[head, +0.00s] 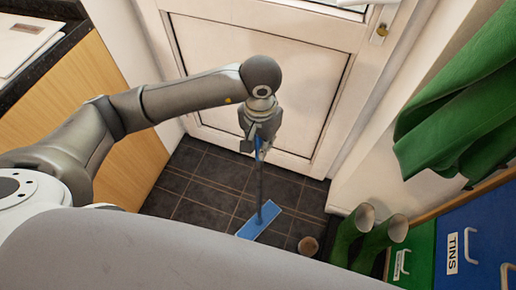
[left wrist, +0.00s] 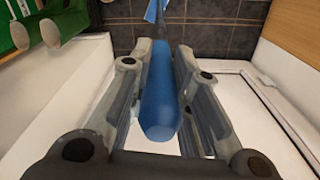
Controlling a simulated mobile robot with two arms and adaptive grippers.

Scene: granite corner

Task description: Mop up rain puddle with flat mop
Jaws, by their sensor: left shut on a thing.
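The flat mop has a dark pole and a blue rectangular head (head: 259,221), which is down at the dark tiled floor (head: 195,189) in front of the door. My left gripper (head: 259,140) is shut on the mop's blue handle, well above the floor. In the left wrist view the blue handle (left wrist: 161,100) lies between the two fingers (left wrist: 163,75), its end towards the camera. A bit of the blue head shows at that view's top edge. I cannot make out a puddle on the visible tiles. My right gripper is not in view.
The white door (head: 270,75) stands behind the mop. Green boots (head: 362,235) and a small brownish round object (head: 308,246) are right of the mop head. Green and blue bins (head: 478,240) stand at right, below a hanging green coat (head: 465,105). A wooden cabinet (head: 65,85) is at left.

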